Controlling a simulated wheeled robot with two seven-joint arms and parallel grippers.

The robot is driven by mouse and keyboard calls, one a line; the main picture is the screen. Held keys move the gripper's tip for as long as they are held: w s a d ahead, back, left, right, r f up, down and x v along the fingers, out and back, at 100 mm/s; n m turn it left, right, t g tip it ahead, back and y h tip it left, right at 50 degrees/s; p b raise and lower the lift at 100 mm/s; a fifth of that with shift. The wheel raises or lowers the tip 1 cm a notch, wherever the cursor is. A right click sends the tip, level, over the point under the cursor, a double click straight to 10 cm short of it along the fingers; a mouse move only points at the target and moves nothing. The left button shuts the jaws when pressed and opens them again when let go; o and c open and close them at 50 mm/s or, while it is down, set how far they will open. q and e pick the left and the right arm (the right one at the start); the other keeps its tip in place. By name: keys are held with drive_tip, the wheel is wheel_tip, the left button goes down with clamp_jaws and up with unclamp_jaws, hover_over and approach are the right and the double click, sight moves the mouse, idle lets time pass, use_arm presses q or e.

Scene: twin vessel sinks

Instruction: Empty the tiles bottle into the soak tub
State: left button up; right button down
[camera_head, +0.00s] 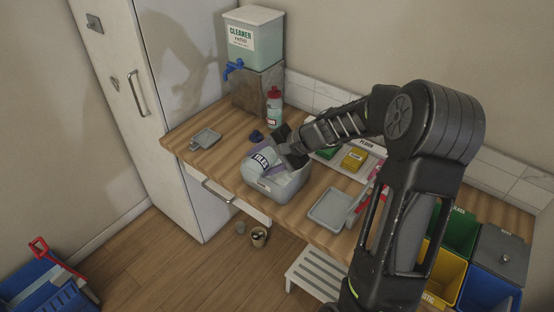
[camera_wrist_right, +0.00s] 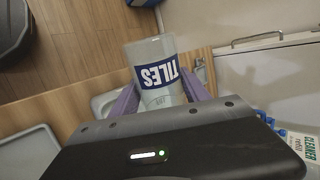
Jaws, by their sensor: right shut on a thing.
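The tiles bottle (camera_head: 262,161), pale with a blue TILES label, is tipped over inside the opening of the grey soak tub (camera_head: 272,192) on the wooden counter. My right gripper (camera_head: 274,156) is shut on the bottle. In the right wrist view the bottle (camera_wrist_right: 156,70) sits between the purple fingers (camera_wrist_right: 160,100) with its label upside down. Its mouth is hidden, and I cannot tell whether liquid is flowing. My left gripper is not in view.
A dark blue cap-like piece (camera_head: 256,136) lies behind the tub. A red-capped bottle (camera_head: 274,108) and a cleaner dispenser (camera_head: 252,40) stand farther back. A yellow block (camera_head: 354,158) sits on a mat. Bins (camera_head: 459,236) stand at right.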

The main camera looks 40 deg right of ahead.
drive_tip(key=shift+d+r+p, duration=0.1)
drive_tip(key=shift+r+p, duration=0.1)
drive_tip(key=shift+p, duration=0.1)
drive_tip(key=shift+a+f+b, duration=0.2)
drive_tip(key=shift+f+b, duration=0.65)
drive_tip(key=shift+b, duration=0.4)
drive_tip(key=shift+s+a+r+n+t+h+b, duration=0.15)
drive_tip(key=shift+r+n+t+h+b, duration=0.25)
drive_tip(key=shift+h, duration=0.4)
drive_tip(key=shift+r, duration=0.3)
drive_tip(key=shift+a+r, duration=0.1)
drive_tip(key=shift+d, duration=0.2)
drive_tip(key=shift+a, duration=0.1)
